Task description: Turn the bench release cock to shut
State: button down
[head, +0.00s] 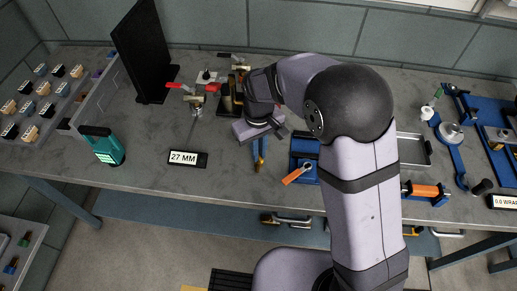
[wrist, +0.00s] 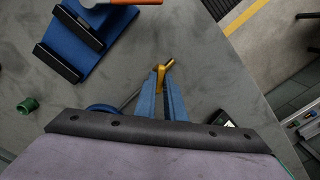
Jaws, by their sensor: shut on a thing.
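My gripper (head: 260,152) is over the middle of the bench, pointing down, its blue fingers closed on a bent brass-coloured piece (head: 261,164). In the wrist view the fingers (wrist: 162,84) meet around this piece (wrist: 167,65), and its bent end sticks out past the tips. Behind and left of the gripper stands a fitting with red handles (head: 197,99) and brass parts. A black and brass fixture (head: 228,104) is beside it, partly hidden by my arm. I cannot tell for sure which of these is the bench release cock.
A 27 MM display (head: 188,158) and a teal device (head: 105,147) stand left of the gripper. A blue holder (head: 304,148) with an orange-handled tool (head: 297,175) is close on the right. A black panel (head: 143,50) rises at the back left. Bare bench lies in front.

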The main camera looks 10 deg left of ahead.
jog(key=m, duration=0.3)
jog(key=shift+r+m+p, duration=0.1)
jog(key=shift+m+p, duration=0.2)
jog(key=shift+w+m, duration=0.1)
jog(key=shift+m, duration=1.8)
jog(key=c, duration=1.8)
grip_release()
jog(key=shift+c, duration=0.2)
jog(key=shift+r+b, duration=0.7)
jog(key=shift+r, duration=2.95)
